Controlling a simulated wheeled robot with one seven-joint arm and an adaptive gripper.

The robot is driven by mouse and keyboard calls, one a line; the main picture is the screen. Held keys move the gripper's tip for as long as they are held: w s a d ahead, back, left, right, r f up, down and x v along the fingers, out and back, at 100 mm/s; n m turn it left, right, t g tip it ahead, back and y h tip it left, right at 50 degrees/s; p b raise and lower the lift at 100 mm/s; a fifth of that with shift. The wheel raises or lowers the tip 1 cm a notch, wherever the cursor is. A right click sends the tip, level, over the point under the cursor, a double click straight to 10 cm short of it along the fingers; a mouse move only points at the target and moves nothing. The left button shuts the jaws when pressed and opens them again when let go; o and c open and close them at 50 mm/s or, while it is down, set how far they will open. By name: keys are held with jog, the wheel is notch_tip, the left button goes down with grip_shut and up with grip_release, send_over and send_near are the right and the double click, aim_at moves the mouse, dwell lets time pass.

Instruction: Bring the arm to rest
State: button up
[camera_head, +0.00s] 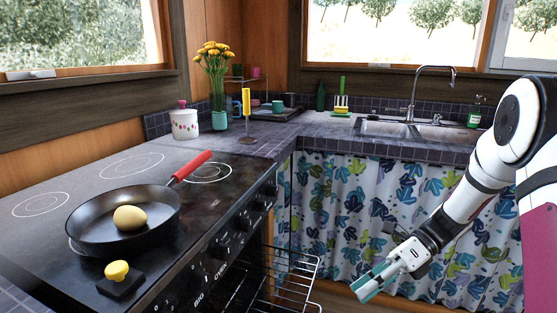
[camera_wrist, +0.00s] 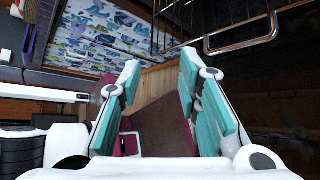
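My gripper (camera_head: 368,284) hangs low at the right in the head view, in front of the patterned curtain under the sink counter. In the wrist view, its two teal-padded fingers (camera_wrist: 160,72) stand apart with only floor showing between them. My gripper is open and holds nothing. It touches nothing that I can see.
The oven door is open and its wire rack (camera_head: 290,285) sticks out left of my gripper; the rack also shows in the wrist view (camera_wrist: 240,35). A black pan (camera_head: 90,225) with a yellowish round item (camera_head: 129,218) sits on the stove (camera_head: 75,180). The curtain (camera_head: 340,220) hangs behind.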

jog(key=s+a+r+n+h, duration=0.3)
jog(key=s+r+n+h, duration=0.3)
jog(key=s+r+n, duration=0.65)
jog(key=s+d+r+n+t+h, duration=0.1)
jog(key=s+d+n+t+h, duration=0.15)
jog(key=s+n, duration=0.45)
jog(key=s+d+n+t+h, duration=0.1)
jog(key=s+n+t+h, duration=0.15)
jog(key=s+n, duration=0.5)
notch_tip(320, 180, up, 24)
jog(key=s+m+t+p, duration=0.1)
jog(key=s+t+p, duration=0.1)
jog(key=p, duration=2)
jog(key=shift+d+m+t+h, duration=0.15)
jog(key=shift+m+t+h, duration=0.15)
jog(key=shift+t, duration=0.3)
